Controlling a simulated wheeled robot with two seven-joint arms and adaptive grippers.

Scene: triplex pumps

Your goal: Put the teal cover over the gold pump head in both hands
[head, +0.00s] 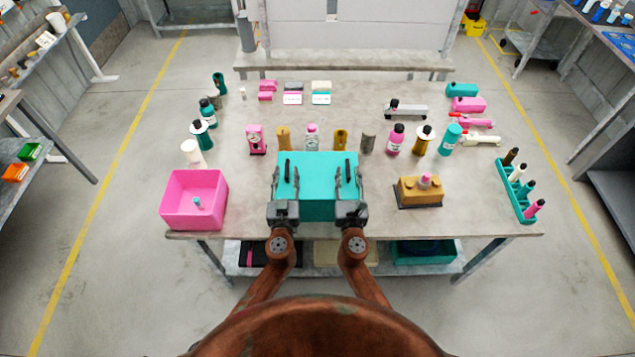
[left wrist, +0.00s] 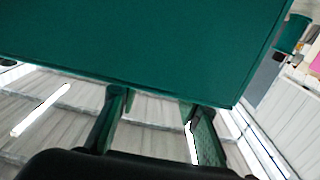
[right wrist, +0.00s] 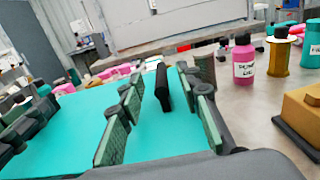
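The teal cover (head: 318,205) is a box with two black handles on top, in front of my body near the table's front edge. The gold pump head (head: 419,192) is a gold block on a dark base with a pink part on top, to the right of the cover. My right gripper (head: 349,176) is open, its fingers on either side of the right handle (right wrist: 163,88) with gaps. My left gripper (head: 287,178) is open around the left handle (head: 287,168). In the left wrist view a teal surface (left wrist: 140,45) fills the top and hides the handle.
A pink bin (head: 178,222) stands left of the cover. Several bottles form a row behind it, including a pink bottle (head: 396,140). A teal rack (head: 515,193) with bottles is at the right edge. Bare table (head: 465,200) lies between the gold pump head and the rack.

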